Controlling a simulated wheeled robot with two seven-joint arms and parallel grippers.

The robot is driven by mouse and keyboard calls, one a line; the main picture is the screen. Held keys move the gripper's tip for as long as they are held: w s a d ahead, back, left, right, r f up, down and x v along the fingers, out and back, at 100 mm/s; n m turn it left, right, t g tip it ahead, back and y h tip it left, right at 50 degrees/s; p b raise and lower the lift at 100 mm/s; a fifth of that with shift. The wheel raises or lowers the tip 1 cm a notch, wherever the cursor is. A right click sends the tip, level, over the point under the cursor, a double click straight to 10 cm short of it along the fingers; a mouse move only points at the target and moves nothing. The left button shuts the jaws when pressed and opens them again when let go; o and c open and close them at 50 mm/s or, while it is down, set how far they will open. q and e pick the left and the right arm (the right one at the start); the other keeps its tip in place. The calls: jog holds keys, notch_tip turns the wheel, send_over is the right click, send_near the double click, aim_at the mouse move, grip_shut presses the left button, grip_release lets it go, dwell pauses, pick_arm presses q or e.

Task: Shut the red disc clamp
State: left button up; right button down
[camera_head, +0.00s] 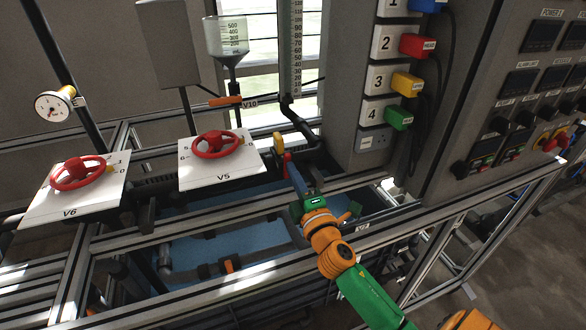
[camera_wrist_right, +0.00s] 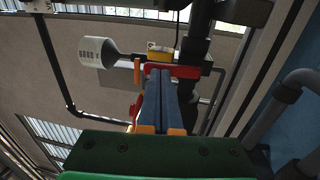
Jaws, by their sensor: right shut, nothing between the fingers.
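A small red part (camera_head: 286,158), seemingly the red disc clamp, sits with a yellow piece (camera_head: 278,143) on the rig right of the V5 plate. My right gripper (camera_head: 289,164) reaches up to it with blue fingers, shut and empty. In the right wrist view the fingertips (camera_wrist_right: 160,69) lie together in front of a red bar (camera_wrist_right: 186,71), below a yellow block (camera_wrist_right: 160,51). More red shows left of the fingers, partly hidden by them. I cannot tell whether the fingers touch the red part or how far it is closed. My left gripper is out of view.
Red handwheels V5 (camera_head: 217,145) and V6 (camera_head: 78,173) stand on white plates to the left. A funnel (camera_head: 227,40) rises behind. A control panel with numbered plugs (camera_head: 398,117) is at right. Metal frame rails (camera_head: 250,262) cross below my arm.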

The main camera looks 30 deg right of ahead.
jog(key=shift+w, duration=0.2)
jog(key=shift+w+d+r+p, duration=0.15)
jog(key=shift+w+r+p, duration=0.1)
jog(key=shift+r+p, duration=0.15)
jog(key=shift+w+d+r+p, duration=0.1)
jog(key=shift+w+r+p, duration=0.2)
jog(key=shift+r, duration=0.2)
jog(key=shift+s+a, duration=0.1)
jog(key=shift+s, duration=0.1)
jog(key=shift+f, duration=0.1)
